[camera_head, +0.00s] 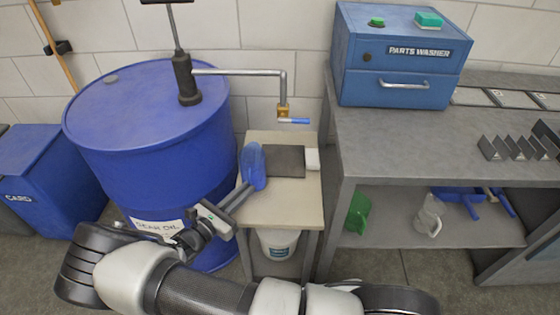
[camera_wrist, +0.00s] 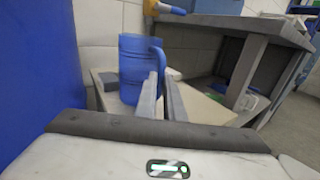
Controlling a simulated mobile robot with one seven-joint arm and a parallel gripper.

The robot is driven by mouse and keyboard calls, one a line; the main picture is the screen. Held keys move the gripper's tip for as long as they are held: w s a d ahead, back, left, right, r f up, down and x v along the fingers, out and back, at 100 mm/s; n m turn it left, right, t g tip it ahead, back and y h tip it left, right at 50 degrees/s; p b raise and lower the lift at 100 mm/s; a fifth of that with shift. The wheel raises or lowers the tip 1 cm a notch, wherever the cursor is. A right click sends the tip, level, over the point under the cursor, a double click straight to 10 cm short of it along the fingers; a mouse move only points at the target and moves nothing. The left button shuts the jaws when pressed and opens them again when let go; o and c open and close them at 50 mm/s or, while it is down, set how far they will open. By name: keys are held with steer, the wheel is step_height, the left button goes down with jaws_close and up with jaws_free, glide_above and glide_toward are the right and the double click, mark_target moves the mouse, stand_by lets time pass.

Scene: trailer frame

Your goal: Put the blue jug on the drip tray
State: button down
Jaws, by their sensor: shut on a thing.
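The blue jug (camera_head: 252,167) is at the left edge of the small beige stand, beside the blue drum. My gripper (camera_head: 247,189) is shut on the jug's handle. In the wrist view, the jug (camera_wrist: 132,72) looks roughly upright, with its handle between my gripper's fingers (camera_wrist: 161,82). A dark grey square, which looks like the drip tray (camera_head: 288,160), lies on the stand just right of the jug. I cannot tell whether the jug touches the stand or tray.
The drum's pump spout (camera_head: 292,121) reaches over the stand's back. A small white block (camera_head: 312,159) sits right of the tray. The grey workbench (camera_head: 400,135) stands close on the right, with a green jug (camera_head: 358,212) on its lower shelf. A white bucket (camera_head: 278,243) is under the stand.

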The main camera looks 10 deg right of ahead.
steer(key=x, duration=0.5)
steer(key=f+b+x, duration=0.1)
steer(key=x, duration=0.5)
steer(key=b+x, duration=0.1)
steer(key=x, duration=0.4)
steer(key=shift+w+d+f, duration=0.1)
steer(key=shift+d+f, duration=0.1)
steer(key=shift+f, duration=0.1)
steer(key=c, duration=2.3)
jaws_free()
steer(key=shift+f+b, duration=0.2)
steer(key=shift+b, duration=0.1)
steer(key=o, duration=0.4)
steer(key=shift+o, duration=0.2)
steer(key=shift+r, duration=0.2)
